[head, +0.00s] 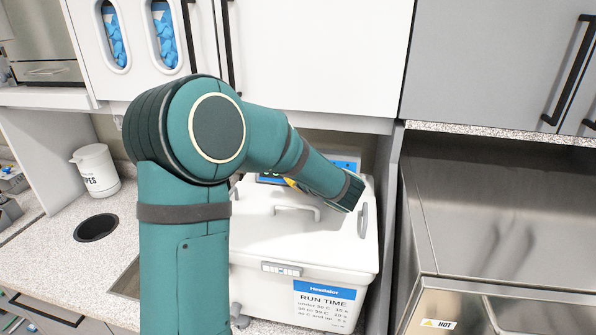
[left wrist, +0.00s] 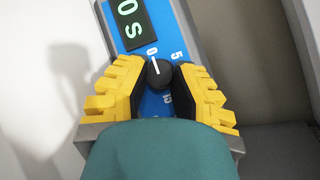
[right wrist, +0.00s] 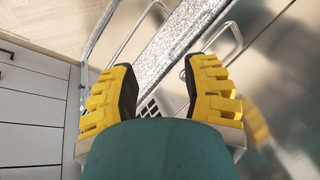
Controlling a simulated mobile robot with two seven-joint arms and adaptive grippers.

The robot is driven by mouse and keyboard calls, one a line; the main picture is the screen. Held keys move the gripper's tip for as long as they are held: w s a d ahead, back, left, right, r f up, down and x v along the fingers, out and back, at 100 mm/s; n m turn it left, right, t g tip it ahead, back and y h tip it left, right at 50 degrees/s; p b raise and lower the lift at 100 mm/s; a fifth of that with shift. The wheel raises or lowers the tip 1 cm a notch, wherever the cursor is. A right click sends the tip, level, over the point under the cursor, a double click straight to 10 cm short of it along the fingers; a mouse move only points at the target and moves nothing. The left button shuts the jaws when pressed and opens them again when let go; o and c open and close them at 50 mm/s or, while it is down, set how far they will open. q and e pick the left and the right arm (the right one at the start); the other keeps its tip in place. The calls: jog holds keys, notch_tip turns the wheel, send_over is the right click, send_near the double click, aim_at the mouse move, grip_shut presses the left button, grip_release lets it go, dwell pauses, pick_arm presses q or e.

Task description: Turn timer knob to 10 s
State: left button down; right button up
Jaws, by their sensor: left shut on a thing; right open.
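The timer knob (left wrist: 160,72) is black and round with a white pointer line, on a blue panel (left wrist: 187,55). The line points at the 0 mark. Marks 5 and 15 also show; the 10 mark is not visible. A green-digit display (left wrist: 130,22) beside it shows "0 S", partly cut off. My left gripper (left wrist: 158,82) is shut on the knob, a yellow finger on each side. In the head view my arm covers most of the blue panel (head: 346,165) and the knob. My right gripper (right wrist: 158,72) is open and empty.
The panel stands behind a white lidded unit (head: 290,240) with a RUN TIME label (head: 324,303). A steel unit marked HOT (head: 438,323) is at the right. A white wipes tub (head: 96,170) and a round counter hole (head: 96,227) are at the left. Cabinets hang above.

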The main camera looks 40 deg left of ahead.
pick_arm(q)
jog(key=shift+f+m+t+b, duration=0.1)
jog(key=shift+m+t+b, duration=0.55)
jog(key=shift+b, duration=0.45)
jog(key=c, duration=1)
grip_release()
jog(key=shift+c, duration=0.2)
jog(key=shift+o, duration=0.4)
jog(key=shift+a, duration=0.15)
